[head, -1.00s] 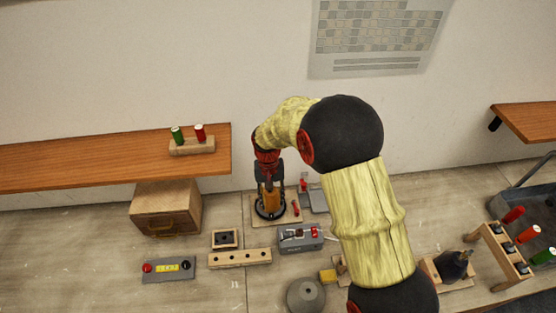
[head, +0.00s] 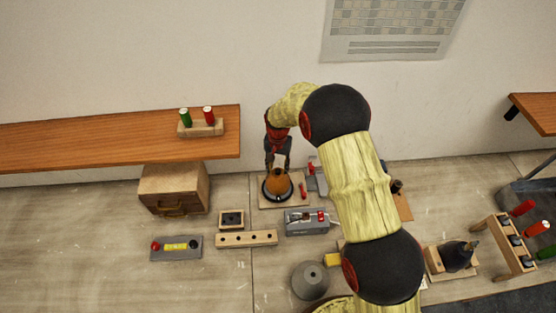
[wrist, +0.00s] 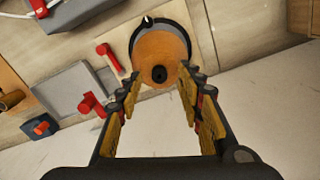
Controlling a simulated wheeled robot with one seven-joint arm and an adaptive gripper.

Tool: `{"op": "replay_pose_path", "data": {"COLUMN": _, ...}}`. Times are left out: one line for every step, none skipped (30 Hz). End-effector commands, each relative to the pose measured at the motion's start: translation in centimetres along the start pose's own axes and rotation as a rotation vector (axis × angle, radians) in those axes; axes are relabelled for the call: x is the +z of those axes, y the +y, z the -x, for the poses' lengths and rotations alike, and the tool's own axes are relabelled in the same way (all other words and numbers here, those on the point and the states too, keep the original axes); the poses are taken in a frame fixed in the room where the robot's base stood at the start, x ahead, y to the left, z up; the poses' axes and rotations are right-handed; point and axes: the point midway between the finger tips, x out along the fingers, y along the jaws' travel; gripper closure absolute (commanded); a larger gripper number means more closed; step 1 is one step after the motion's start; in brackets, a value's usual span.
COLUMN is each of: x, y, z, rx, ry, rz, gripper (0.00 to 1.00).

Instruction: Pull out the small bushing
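An orange-brown rounded lamp part (head: 278,184) stands in a dark ring on a wooden board. It also shows in the wrist view (wrist: 178,47). A small dark round piece (wrist: 159,73) sits at the middle of its top and looks like the small bushing; I cannot tell whether it is a bushing or a bare hole. My gripper (wrist: 157,88) is open and empty, pointing down, with its fingers apart on either side of the lamp part's near edge in that view. In the head view my gripper (head: 277,162) is just above the lamp part.
Red levers (wrist: 110,58) and a grey plate (wrist: 75,95) lie beside the lamp part. A grey switch box (head: 306,222), a wooden strip with holes (head: 246,239) and a grey cone shade (head: 310,281) stand in front. A wooden shelf (head: 90,140) juts out at left.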

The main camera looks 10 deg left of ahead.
Motion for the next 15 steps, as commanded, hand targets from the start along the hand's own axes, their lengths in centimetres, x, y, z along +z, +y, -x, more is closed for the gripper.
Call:
{"op": "replay_pose_path", "data": {"x": 0.03, "y": 0.03, "z": -0.46, "rx": 0.001, "ry": -0.001, "rz": 0.0, "gripper": 0.63}}
{"op": "replay_pose_path", "data": {"x": 0.03, "y": 0.03, "z": -0.68, "rx": 0.001, "ry": -0.001, "rz": 0.0, "gripper": 0.63}}
{"op": "replay_pose_path", "data": {"x": 0.03, "y": 0.02, "z": -0.9, "rx": 0.001, "ry": -0.001, "rz": 0.0, "gripper": 0.63}}
{"op": "replay_pose_path", "data": {"x": 0.02, "y": 0.02, "z": -1.04, "rx": 0.0, "ry": -0.001, "rz": 0.0, "gripper": 0.63}}
{"op": "replay_pose_path", "data": {"x": 0.01, "y": 0.02, "z": -1.16, "rx": 0.0, "ry": 0.0, "rz": 0.0, "gripper": 0.63}}
{"op": "replay_pose_path", "data": {"x": 0.01, "y": 0.01, "z": -1.28, "rx": 0.0, "ry": 0.0, "rz": 0.0, "gripper": 0.63}}
{"op": "replay_pose_path", "data": {"x": 0.01, "y": 0.01, "z": -1.34, "rx": 0.0, "ry": 0.0, "rz": 0.0, "gripper": 0.63}}
{"op": "replay_pose_path", "data": {"x": 0.01, "y": 0.01, "z": -1.38, "rx": 0.0, "ry": 0.0, "rz": 0.0, "gripper": 0.63}}
{"op": "replay_pose_path", "data": {"x": 0.01, "y": 0.01, "z": -1.41, "rx": 0.0, "ry": 0.0, "rz": 0.001, "gripper": 0.63}}
{"op": "replay_pose_path", "data": {"x": 0.01, "y": 0.01, "z": -1.41, "rx": 0.0, "ry": 0.0, "rz": 0.001, "gripper": 0.63}}
{"op": "replay_pose_path", "data": {"x": 0.01, "y": 0.01, "z": -1.41, "rx": 0.0, "ry": 0.0, "rz": 0.0, "gripper": 0.63}}
{"op": "replay_pose_path", "data": {"x": 0.02, "y": 0.01, "z": -1.41, "rx": 0.0, "ry": 0.0, "rz": 0.001, "gripper": 0.63}}
{"op": "replay_pose_path", "data": {"x": 0.02, "y": 0.01, "z": -1.41, "rx": 0.0, "ry": 0.0, "rz": 0.001, "gripper": 0.63}}
{"op": "replay_pose_path", "data": {"x": 0.02, "y": 0.01, "z": -1.41, "rx": 0.0, "ry": 0.0, "rz": 0.001, "gripper": 0.63}}
{"op": "replay_pose_path", "data": {"x": 0.02, "y": 0.02, "z": -1.4, "rx": 0.0, "ry": 0.0, "rz": 0.0, "gripper": 0.65}}
